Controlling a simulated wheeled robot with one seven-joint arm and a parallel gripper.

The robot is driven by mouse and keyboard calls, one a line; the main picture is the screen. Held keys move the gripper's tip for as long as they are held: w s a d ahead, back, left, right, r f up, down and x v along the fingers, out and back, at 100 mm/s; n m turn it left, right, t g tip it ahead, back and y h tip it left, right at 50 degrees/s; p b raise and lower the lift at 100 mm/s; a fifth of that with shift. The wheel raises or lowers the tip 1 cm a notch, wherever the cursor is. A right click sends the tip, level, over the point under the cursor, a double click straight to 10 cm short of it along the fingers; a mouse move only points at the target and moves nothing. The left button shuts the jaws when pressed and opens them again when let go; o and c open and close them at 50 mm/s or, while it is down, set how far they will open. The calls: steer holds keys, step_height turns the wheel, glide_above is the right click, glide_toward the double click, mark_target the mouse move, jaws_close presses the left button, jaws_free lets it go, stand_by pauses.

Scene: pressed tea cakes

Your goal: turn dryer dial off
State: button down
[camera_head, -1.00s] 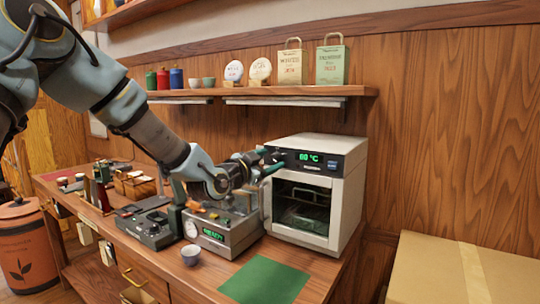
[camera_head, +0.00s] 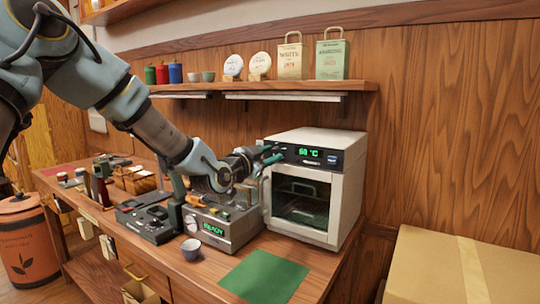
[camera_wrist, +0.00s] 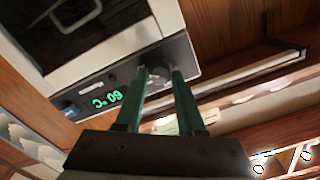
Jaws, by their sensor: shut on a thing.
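The dryer (camera_head: 349,190) is a white box with a glass door on the right part of the counter. Its green display (camera_head: 309,153) reads 60 °C, and this shows upside down in the wrist view (camera_wrist: 107,99). The dial (camera_wrist: 160,74) is at the end of the dark control panel, between my green fingertips. My gripper (camera_head: 270,155) is at the panel's left end and is shut on the dial; in the wrist view its fingers (camera_wrist: 160,72) stand on either side of it. The fingers hide most of the dial in the head view.
A steel machine (camera_head: 228,228) with a lit READY display stands left of the dryer, under my arm. A small cup (camera_head: 190,253) and a green mat (camera_head: 262,278) are in front. A shelf (camera_head: 300,87) runs above. A cardboard box (camera_head: 440,265) is at right.

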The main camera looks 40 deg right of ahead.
steer(key=shift+n+b, duration=0.3)
steer(key=shift+b, duration=0.05)
steer(key=shift+f+n+b, duration=0.15)
steer(key=shift+n+b, duration=0.65)
steer(key=shift+n, duration=0.2)
steer(key=n+b, duration=0.1)
steer(key=n, duration=0.1)
steer(key=shift+n, duration=0.3)
steer(key=n+b, duration=0.2)
steer(key=n, duration=0.4)
steer(key=shift+w, duration=0.1)
steer(key=n, duration=0.6)
steer(key=shift+w+a+n, duration=0.1)
steer(key=shift+n, duration=0.3)
steer(key=n+b, duration=0.1)
steer(key=n, duration=0.4)
steer(key=shift+n, duration=0.4)
